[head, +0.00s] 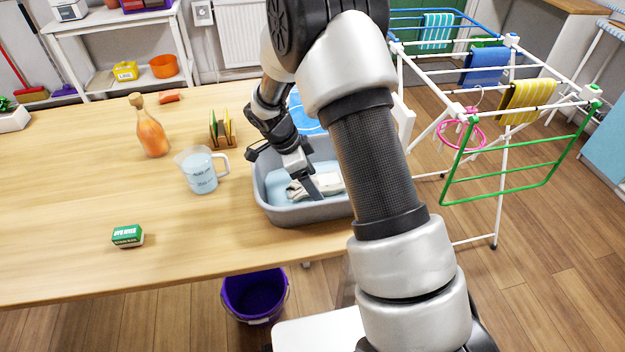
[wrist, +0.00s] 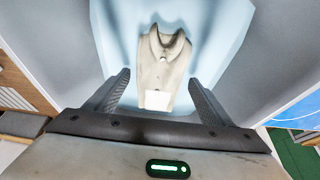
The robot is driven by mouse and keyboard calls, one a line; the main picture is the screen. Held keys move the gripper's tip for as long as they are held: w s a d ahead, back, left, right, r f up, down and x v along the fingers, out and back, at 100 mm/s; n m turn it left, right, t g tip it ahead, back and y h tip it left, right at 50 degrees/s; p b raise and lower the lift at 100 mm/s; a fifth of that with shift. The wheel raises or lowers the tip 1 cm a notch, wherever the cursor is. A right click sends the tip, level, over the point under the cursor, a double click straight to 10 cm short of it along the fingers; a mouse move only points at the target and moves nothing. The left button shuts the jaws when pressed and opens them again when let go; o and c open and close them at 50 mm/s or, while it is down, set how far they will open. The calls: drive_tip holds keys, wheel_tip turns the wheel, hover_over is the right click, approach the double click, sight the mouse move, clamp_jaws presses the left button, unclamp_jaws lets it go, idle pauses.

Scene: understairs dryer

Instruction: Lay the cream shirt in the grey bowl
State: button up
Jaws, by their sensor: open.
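The grey bowl (head: 300,216) is a rectangular basin on the wooden table, with pale blue inside. The cream shirt (head: 328,183) lies folded inside the bowl; in the wrist view the shirt (wrist: 162,62) rests on the pale blue bottom. My gripper (head: 311,192) reaches down into the bowl at the shirt. In the wrist view my gripper (wrist: 160,82) is open, with one finger on each side of the shirt and gaps between. My arm hides the right part of the bowl in the head view.
A measuring jug (head: 201,172) of bluish liquid stands left of the bowl, with a wooden rack (head: 222,134) behind it. An orange bottle (head: 149,130) and a green box (head: 128,236) stand further left. A drying rack (head: 500,130) stands on the floor at right, and a purple bucket (head: 255,296) in front.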

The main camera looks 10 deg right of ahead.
drive_tip(key=p+v, duration=0.1)
drive_tip(key=v, duration=1.1)
drive_tip(key=s+d+r+n+t+y, duration=0.1)
drive_tip(key=s+r+n, duration=0.15)
drive_tip(key=r, duration=0.25)
drive_tip(key=s+d+r+n+y, duration=0.1)
drive_tip(key=s+d+r+n, duration=0.15)
drive_tip(key=r, duration=0.25)
drive_tip(key=s+r+n+t, duration=0.1)
drive_tip(key=s+r+n, duration=0.2)
drive_tip(key=s, duration=0.3)
drive_tip(key=s+d+r+n+t+y, duration=0.1)
drive_tip(key=s+r+n+t, duration=0.1)
drive_tip(key=s+n, duration=0.3)
drive_tip(key=s+r+n+t+y, duration=0.1)
drive_tip(key=s+r+n, duration=0.2)
drive_tip(key=s, duration=0.6)
drive_tip(key=shift+d+r+n+t, duration=0.3)
drive_tip(key=shift+d+r+n, duration=0.1)
drive_tip(key=shift+n, duration=0.6)
